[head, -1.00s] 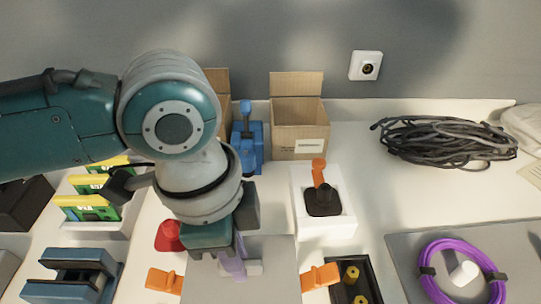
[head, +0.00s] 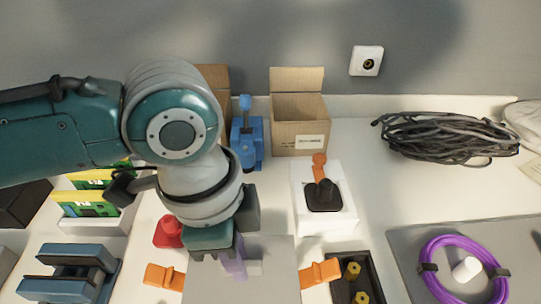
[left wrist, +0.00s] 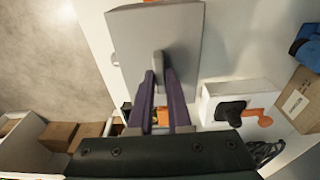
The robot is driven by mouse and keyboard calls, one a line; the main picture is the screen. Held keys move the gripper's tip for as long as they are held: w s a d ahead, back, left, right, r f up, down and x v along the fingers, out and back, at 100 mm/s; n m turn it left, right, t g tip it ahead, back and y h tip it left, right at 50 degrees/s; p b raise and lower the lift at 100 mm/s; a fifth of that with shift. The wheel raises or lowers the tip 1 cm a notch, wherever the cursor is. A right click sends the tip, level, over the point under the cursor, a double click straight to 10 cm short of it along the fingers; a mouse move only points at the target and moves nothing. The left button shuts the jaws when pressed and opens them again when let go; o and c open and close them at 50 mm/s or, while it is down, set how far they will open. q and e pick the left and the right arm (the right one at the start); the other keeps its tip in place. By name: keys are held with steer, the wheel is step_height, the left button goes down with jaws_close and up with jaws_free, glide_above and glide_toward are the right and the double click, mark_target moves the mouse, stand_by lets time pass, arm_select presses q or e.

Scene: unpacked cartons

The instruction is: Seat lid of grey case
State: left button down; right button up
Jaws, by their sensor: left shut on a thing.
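The grey lid (head: 272,285) is a flat square panel at the bottom middle of the head view, with a light grey handle (head: 254,267) on top. It also fills the top middle of the left wrist view (left wrist: 185,28). My left gripper (head: 234,266) is above the lid, its purple fingers shut on the handle (left wrist: 158,60). The case body is largely hidden beneath the lid, so I cannot tell whether the lid sits flush. Orange clamps (head: 164,277) (head: 320,274) flank it left and right. My right gripper is out of view.
A black tray with yellow parts (head: 357,280) is close on the right. A white block with a black and orange joystick-like piece (head: 324,200) stands behind it. A red object (head: 168,232) and blue-grey fixture (head: 70,275) are left.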

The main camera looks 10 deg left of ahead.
arm_select(q)
steer(key=shift+f, duration=0.45)
steer(key=c, duration=0.8)
jaws_free()
steer(key=r, duration=0.3)
steer(key=r+p, duration=0.1)
steer(key=r, duration=0.2)
steer(key=a+r+p, duration=0.1)
steer(key=r, duration=0.3)
steer(key=shift+s+a, duration=0.1)
steer(key=shift+s, duration=0.05)
